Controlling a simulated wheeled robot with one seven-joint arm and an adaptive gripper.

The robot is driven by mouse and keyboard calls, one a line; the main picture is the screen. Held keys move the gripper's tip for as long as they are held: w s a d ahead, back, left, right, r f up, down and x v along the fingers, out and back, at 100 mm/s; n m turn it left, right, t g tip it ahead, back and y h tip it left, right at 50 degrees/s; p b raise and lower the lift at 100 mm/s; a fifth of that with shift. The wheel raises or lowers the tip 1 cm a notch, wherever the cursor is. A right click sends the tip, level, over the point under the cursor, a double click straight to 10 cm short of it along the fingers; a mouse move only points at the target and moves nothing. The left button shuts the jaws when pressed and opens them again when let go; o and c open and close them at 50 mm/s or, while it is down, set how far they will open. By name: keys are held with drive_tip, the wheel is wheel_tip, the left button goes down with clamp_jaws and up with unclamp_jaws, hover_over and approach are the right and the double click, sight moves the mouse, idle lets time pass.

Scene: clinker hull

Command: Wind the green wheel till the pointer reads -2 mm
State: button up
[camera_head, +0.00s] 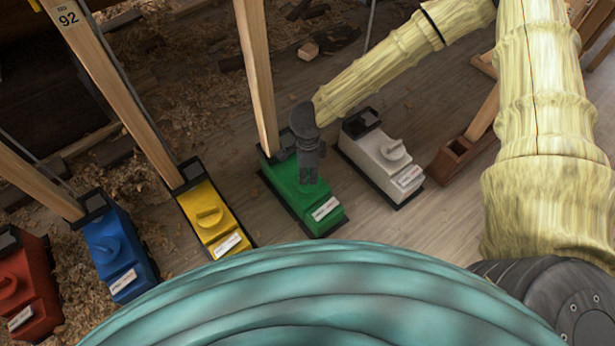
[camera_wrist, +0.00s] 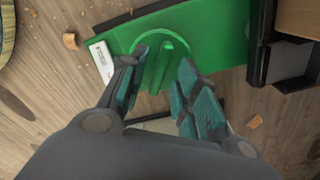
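The green box (camera_head: 292,197) stands on the floor in the middle of the head view, with a wooden post (camera_head: 256,75) at its back end. Its green wheel (camera_wrist: 161,61), a round knob with a raised bar, shows in the wrist view. My gripper (camera_wrist: 158,80) is over the wheel, with its teal-padded fingers apart on either side of the bar. I cannot tell whether the fingers touch it. In the head view my gripper (camera_head: 308,172) hides the wheel. A white label (camera_wrist: 101,61) is on the box's end. I cannot make out a pointer or its reading.
A white box (camera_head: 380,158) stands close to the right of the green one. Yellow (camera_head: 211,212), blue (camera_head: 118,252) and red (camera_head: 28,285) boxes stand to the left, with slanting posts. Wood shavings and scraps litter the floor.

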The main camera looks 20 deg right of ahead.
drive_tip(key=shift+f, duration=0.65)
clamp_jaws()
drive_tip(key=shift+r+p, duration=0.25)
drive_tip(key=shift+p, duration=0.9)
drive_tip(key=shift+f+n+p, duration=0.25)
drive_tip(key=shift+n+p, duration=0.05)
drive_tip(key=shift+p, duration=0.3)
unclamp_jaws()
